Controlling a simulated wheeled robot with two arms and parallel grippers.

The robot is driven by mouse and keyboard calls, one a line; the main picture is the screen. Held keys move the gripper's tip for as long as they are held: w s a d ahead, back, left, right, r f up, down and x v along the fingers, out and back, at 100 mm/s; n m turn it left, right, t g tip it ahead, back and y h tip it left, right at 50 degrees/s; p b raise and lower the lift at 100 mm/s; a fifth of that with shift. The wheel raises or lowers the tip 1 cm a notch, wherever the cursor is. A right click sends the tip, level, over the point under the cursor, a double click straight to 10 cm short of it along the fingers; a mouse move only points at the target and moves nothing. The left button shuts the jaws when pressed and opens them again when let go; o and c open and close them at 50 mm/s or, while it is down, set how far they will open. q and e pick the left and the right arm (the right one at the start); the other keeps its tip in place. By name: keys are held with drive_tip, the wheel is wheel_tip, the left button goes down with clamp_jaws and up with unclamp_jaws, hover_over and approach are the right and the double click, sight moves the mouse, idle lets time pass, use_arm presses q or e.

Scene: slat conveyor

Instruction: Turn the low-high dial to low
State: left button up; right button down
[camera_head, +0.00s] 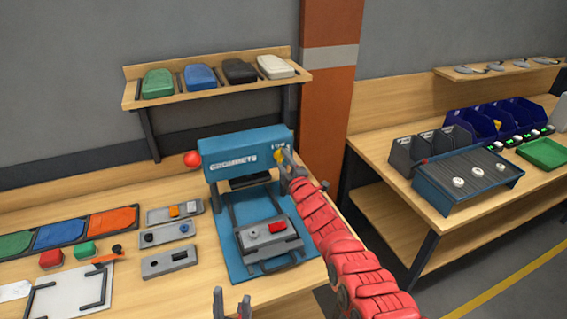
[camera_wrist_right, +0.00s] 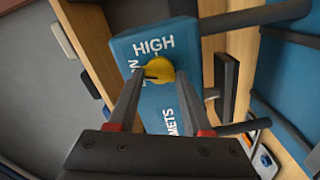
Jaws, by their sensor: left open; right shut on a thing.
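The yellow low-high dial (camera_head: 279,155) is on the front of the blue grommets machine (camera_head: 225,160), near its upper right end. In the right wrist view the dial (camera_wrist_right: 160,68) sits below the word HIGH, with other lettering partly hidden beside it. My right gripper (camera_head: 285,157) is at the dial, shut on it, with one finger on each side in the wrist view (camera_wrist_right: 158,78). Which mark the dial points to is not clear. My left gripper (camera_head: 232,298) is open and empty at the bottom of the head view, well away from the machine.
A red ball-shaped knob (camera_head: 192,158) is at the machine's left end. Below the machine is a grey fixture (camera_head: 268,238) with a red part. Small grey blocks (camera_head: 168,262) and coloured trays (camera_head: 60,234) lie to the left. A shelf (camera_head: 215,88) hangs above.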

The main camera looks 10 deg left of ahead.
drive_tip(key=shift+f+n, duration=0.15)
drive_tip(key=shift+n, duration=1.65)
drive_tip(key=shift+b, duration=0.3)
drive_tip(key=shift+c, duration=1.6)
unclamp_jaws()
